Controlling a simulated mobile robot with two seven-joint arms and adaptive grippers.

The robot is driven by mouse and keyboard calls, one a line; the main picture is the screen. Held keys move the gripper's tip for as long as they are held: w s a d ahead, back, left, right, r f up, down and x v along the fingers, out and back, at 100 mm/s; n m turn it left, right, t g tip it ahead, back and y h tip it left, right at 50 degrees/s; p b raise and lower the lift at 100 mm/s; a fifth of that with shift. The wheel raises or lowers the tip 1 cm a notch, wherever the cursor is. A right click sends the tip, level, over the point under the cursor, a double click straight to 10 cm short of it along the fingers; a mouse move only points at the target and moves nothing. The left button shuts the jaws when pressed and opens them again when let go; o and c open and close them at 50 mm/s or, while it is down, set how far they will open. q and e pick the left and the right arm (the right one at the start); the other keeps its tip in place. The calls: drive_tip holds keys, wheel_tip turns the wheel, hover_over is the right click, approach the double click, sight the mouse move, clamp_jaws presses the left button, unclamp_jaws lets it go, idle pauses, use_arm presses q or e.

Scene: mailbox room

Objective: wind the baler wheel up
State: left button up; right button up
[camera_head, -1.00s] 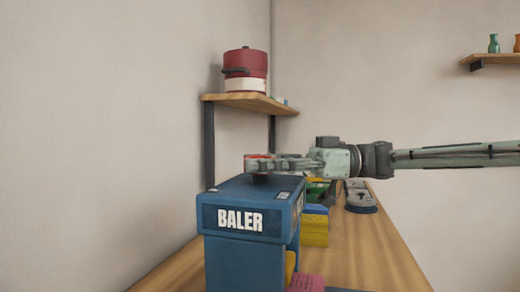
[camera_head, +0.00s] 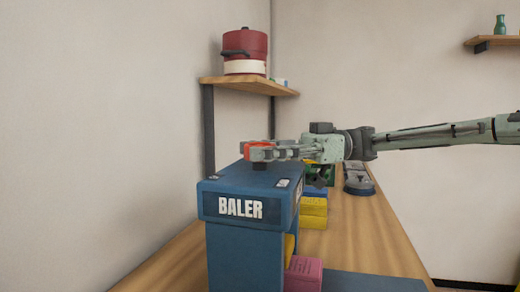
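The blue baler (camera_head: 232,183) stands on the wooden bench, its label facing me. Its wheel (camera_head: 257,146), red on its rim, sits on a short dark post on the baler's top. My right gripper (camera_head: 265,152) reaches in from the right, level with the wheel, and its fingers are at the wheel. The fingers overlap the wheel from this side, so I cannot tell whether they are closed on it. My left gripper is not in view.
Yellow blocks (camera_head: 313,212) and a pink block (camera_head: 303,274) are beside the baler. A grey device (camera_head: 358,182) lies farther back on the wooden bench (camera_head: 365,235). A red pot (camera_head: 246,48) stands on the wall shelf above. The bench's right side is clear.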

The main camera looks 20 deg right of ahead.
drive_tip(key=o, duration=0.4)
drive_tip(key=d, duration=1.2)
